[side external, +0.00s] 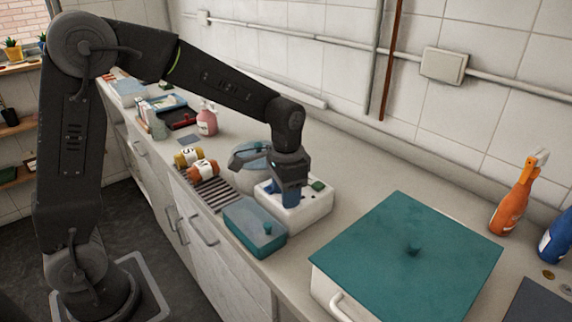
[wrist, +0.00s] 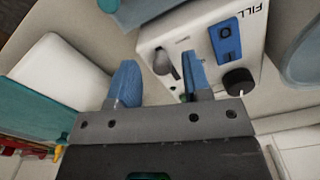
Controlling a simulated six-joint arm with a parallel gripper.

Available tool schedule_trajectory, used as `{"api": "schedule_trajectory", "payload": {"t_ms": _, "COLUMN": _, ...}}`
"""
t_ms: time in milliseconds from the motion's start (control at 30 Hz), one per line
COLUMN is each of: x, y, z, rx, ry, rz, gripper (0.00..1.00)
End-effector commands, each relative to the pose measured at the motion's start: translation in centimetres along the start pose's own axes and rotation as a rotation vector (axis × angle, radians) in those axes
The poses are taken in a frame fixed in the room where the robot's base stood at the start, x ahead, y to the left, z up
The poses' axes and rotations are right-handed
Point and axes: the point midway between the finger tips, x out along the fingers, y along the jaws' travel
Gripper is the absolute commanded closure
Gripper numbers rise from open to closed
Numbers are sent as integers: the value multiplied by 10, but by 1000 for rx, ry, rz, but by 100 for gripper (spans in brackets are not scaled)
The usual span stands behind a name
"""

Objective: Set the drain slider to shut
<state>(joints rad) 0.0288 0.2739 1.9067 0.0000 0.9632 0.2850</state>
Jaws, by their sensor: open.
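A white control box (side external: 305,212) stands on the counter, with my gripper (side external: 284,194) right over it. In the wrist view the box (wrist: 205,22) shows a "FILL" label, a blue switch plate (wrist: 226,41) and a round black knob (wrist: 238,82). A small grey slider handle (wrist: 163,62) sits by a dark slot. I see no drain label, so I cannot tell its marked position. My gripper (wrist: 158,82) is open, its blue fingers on either side of the handle, the right one nearer. Contact cannot be told. The right finger hides part of the slot.
A teal-lidded container (side external: 255,228) stands close in front of the box. A large teal-covered bin (side external: 410,258) stands to the right. A tiled wall (side external: 345,78) with pipes rises behind.

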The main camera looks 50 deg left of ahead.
Motion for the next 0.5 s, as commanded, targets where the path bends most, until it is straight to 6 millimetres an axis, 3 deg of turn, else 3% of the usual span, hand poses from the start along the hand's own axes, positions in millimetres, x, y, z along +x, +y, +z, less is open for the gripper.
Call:
{"api": "schedule_trajectory", "payload": {"t_ms": 300, "x": -71, "y": 0, "z": -1, "rx": 0, "ry": 7, "rz": -2, "gripper": 55}}
{"api": "schedule_trajectory", "payload": {"t_ms": 500, "x": -106, "y": 0, "z": 0, "rx": 0, "ry": 3, "rz": -1, "gripper": 55}}
